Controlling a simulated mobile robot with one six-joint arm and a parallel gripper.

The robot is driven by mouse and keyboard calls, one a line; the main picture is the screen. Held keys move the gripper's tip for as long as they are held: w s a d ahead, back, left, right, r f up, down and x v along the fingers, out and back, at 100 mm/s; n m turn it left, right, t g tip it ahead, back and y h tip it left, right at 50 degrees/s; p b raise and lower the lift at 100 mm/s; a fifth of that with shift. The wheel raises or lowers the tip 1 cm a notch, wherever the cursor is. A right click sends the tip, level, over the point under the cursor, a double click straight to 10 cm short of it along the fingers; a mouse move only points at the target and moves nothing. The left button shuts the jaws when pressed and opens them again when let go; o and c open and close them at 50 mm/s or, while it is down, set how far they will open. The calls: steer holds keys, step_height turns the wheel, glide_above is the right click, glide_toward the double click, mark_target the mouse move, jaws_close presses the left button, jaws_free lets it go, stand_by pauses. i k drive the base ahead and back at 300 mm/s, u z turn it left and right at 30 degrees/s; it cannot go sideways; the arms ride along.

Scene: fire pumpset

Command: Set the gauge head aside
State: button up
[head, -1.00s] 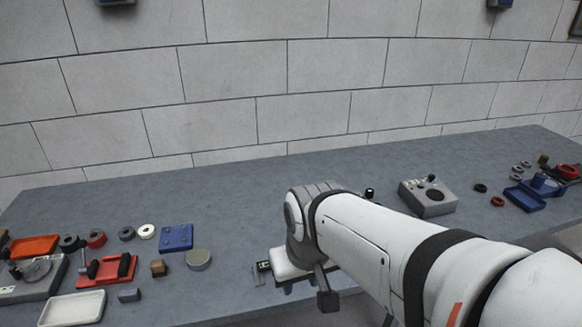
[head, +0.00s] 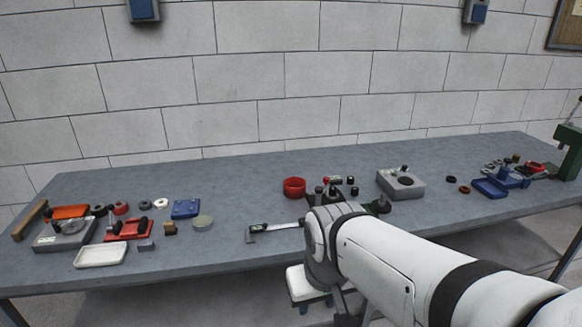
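I cannot tell for certain which thing is the gauge head. A grey-green round disc (head: 203,223) lies on the workbench (head: 240,195), left of centre. A grey base with a round clear-topped part (head: 68,230) stands at the far left. A grey box with a dark round top and a small knob (head: 400,183) stands right of centre. My white arm crosses the lower right and hides part of the bench. A white wrist part of mine (head: 302,284) shows below the bench's front edge. My fingertips cannot be made out, nor whether they hold anything.
A caliper-like tool (head: 275,228) lies near the front edge. A red ring (head: 294,187) and small dark parts are behind my arm. Left are a white tray (head: 101,254), a red holder (head: 128,230) and a blue block (head: 185,208). Right is a blue tray (head: 490,188). The bench's back middle is clear.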

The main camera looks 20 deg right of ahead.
mark_target(332, 181)
steer(key=z, duration=0.1)
steer(key=i, duration=1)
steer(key=z, duration=0.05)
